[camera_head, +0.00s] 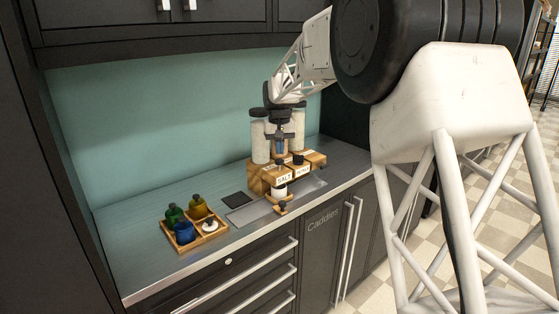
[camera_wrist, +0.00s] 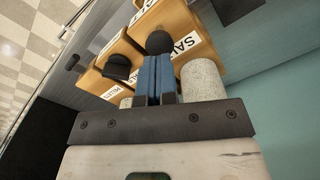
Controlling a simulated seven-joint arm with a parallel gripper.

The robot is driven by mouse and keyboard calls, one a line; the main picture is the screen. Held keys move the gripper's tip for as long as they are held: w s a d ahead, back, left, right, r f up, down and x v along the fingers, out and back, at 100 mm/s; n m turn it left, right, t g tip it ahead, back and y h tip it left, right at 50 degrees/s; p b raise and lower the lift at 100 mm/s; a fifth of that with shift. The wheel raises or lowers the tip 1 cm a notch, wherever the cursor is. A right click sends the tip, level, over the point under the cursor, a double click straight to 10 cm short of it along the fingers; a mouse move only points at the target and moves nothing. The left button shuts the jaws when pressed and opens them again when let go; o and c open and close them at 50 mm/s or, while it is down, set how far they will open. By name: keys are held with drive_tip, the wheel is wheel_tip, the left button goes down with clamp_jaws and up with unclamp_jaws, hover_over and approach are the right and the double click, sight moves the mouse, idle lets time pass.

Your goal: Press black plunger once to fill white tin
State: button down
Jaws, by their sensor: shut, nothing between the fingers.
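A wooden dispenser stand (camera_head: 258,184) carries white-speckled cylinders, and two of its front blocks have white labels, one reading SALT. One black plunger (camera_wrist: 159,42) is a round knob on the SALT block, just beyond my fingertips; contact cannot be told. A second black plunger (camera_wrist: 118,67) is on the neighbouring block; it also shows in the head view (camera_head: 298,159). My gripper (camera_head: 280,150) is shut and empty, pointing down above the SALT block; its blue fingers are together in the wrist view (camera_wrist: 157,65). A small white tin (camera_head: 279,194) stands below the SALT label; its contents cannot be seen.
A wooden tray (camera_head: 196,245) at the left holds green, olive and blue bottles and a small white item with a dark top. A dark flat pad (camera_head: 234,198) lies between tray and stand.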

sight(279, 160)
drive_tip(key=shift+f, duration=1.9)
idle(0.4)
drive_tip(key=shift+r, duration=1.9)
drive_tip(key=shift+r, duration=2.5)
